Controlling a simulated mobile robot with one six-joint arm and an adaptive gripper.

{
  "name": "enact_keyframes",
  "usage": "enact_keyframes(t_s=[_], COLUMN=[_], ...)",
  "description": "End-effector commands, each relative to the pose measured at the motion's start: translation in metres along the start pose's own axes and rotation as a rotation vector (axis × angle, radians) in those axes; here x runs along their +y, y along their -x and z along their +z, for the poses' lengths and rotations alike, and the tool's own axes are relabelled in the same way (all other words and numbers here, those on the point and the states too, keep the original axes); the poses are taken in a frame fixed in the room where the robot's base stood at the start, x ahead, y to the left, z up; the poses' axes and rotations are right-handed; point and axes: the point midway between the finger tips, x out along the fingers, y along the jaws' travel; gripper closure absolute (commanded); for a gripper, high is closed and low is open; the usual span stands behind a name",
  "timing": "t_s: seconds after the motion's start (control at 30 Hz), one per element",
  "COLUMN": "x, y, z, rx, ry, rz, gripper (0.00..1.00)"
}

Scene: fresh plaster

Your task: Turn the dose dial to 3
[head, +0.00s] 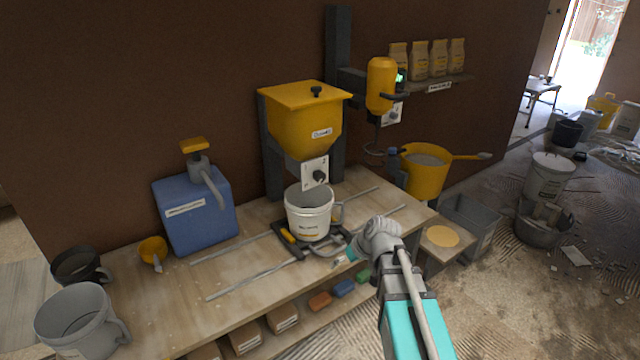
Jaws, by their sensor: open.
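The dose dial (319,177) is a small black knob on a white plate under the yellow hopper (303,124). The marks on the plate and the knob's setting are too small to read. A white bucket (309,213) with a handle stands below the dial, on a dark carriage on the bench. My gripper (341,260) is low at the bench's front edge, below and to the right of the dial and apart from it. It is small in view, partly hidden behind my wrist, and looks open and empty.
A blue pump container (195,215) stands to the left on the bench (245,265). Rails (255,279) run along the bench top. A yellow mixer (381,85) with its own knob hangs to the right, above a yellow tub (426,172). Grey jugs (80,318) stand at the lower left.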

Motion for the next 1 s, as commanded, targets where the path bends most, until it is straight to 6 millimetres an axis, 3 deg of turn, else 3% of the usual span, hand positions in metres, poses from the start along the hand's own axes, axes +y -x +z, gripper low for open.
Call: enact_keyframes(t_s=[0.03, 0.2, 0.37, 0.6, 0.8, 1.0], x=[0.007, 0.018, 0.035, 0.073, 0.109, 0.129], y=[-0.013, -0.027, -0.032, -0.030, -0.023, -0.018], z=[-0.016, -0.067, -0.113, -0.173, -0.207, -0.221], rx=[0.063, 0.287, 0.500, 0.792, 0.960, 1.029], ry=[0.047, 0.207, 0.329, 0.455, 0.501, 0.512], rz=[-0.024, -0.068, -0.055, 0.058, 0.197, 0.284], gripper=[0.06, 0.06, 0.06, 0.06, 0.06, 0.06])
